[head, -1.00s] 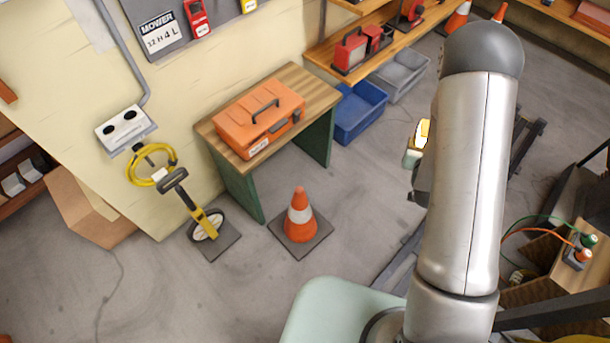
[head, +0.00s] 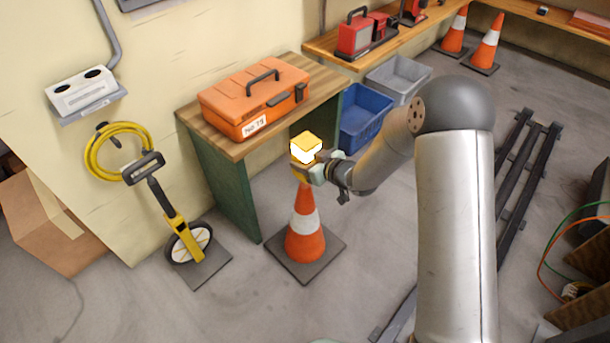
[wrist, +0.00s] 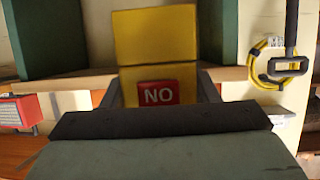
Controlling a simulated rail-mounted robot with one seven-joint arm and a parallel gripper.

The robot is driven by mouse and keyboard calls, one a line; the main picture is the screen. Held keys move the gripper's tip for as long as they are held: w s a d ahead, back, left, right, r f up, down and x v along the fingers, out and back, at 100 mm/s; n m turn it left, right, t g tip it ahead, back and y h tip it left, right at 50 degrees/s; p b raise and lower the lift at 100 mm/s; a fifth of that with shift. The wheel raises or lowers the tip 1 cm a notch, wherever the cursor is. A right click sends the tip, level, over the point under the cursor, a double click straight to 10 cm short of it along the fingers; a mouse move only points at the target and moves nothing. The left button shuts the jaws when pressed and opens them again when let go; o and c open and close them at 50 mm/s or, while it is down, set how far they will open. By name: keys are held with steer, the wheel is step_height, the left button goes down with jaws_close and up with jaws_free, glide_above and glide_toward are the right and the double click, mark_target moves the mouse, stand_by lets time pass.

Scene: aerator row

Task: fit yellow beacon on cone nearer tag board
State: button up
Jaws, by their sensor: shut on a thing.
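My gripper (head: 310,169) is shut on the yellow beacon (head: 306,148), which has a bright lit face. In the head view the beacon appears just above the tip of an orange and white cone (head: 303,245) standing on a dark square base by the bench. I cannot tell whether the beacon touches the cone tip. In the wrist view the beacon (wrist: 156,38) is between the fingers, with a red label reading NO (wrist: 158,94); the cone does not show there. Two more cones (head: 454,32) (head: 487,45) stand far off at upper right.
The bench (head: 180,115) with an orange toolbox (head: 254,97) stands behind the cone. A measuring wheel (head: 187,240) is left of it. Blue (head: 362,117) and grey (head: 398,77) bins lie behind my arm. Dark rails (head: 510,180) are at right.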

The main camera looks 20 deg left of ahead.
steer(key=shift+a+f, duration=0.15)
steer(key=shift+a, duration=0.1)
steer(key=shift+f+b, duration=0.4)
steer(key=shift+f, duration=0.1)
steer(key=shift+f+b, duration=2.15)
steer(key=shift+f, duration=0.9)
steer(key=o, duration=1.5)
steer(key=shift+c, duration=0.2)
steer(key=shift+s+d+f, duration=0.1)
steer(key=p+v, duration=0.5)
steer(key=v, duration=1.2)
steer(key=shift+d+r, duration=0.15)
steer(key=shift+r, duration=0.1)
